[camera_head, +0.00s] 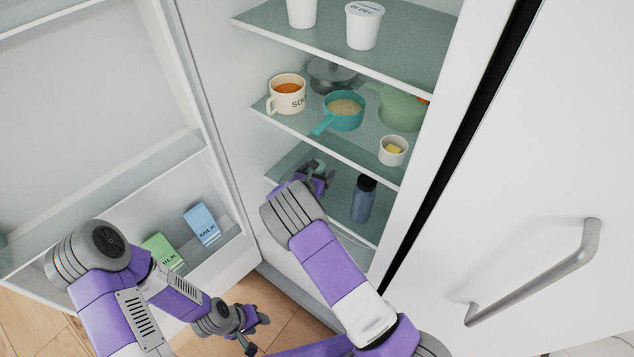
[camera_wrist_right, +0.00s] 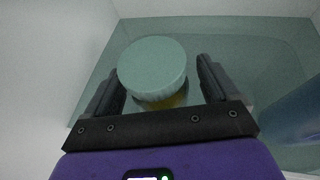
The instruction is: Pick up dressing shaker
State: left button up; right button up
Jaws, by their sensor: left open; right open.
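In the right wrist view, what looks like the dressing shaker (camera_wrist_right: 152,66) has a round pale teal lid and a yellowish lower part. It stands on a glass shelf. My right gripper (camera_wrist_right: 160,82) is open, with one finger on each side of the shaker and a visible gap at both sides. In the head view, my right gripper (camera_head: 318,180) reaches into the lower shelf of the fridge, and the shaker is mostly hidden behind it. My left gripper (camera_head: 256,335) is open and empty, low over the wooden floor.
A dark blue bottle (camera_head: 363,198) stands right of my right gripper on the same shelf. The shelf above (camera_head: 340,130) holds a soup mug (camera_head: 287,94), a teal pan (camera_head: 343,110) and a small cup (camera_head: 393,150). Milk cartons (camera_head: 202,223) stand in the open door.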

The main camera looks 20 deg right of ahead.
jog(key=shift+w+d+f, duration=0.2)
jog(key=shift+w+d, duration=0.1)
jog(key=shift+w, duration=0.15)
jog(key=shift+r, duration=0.1)
jog(key=c, duration=1.3)
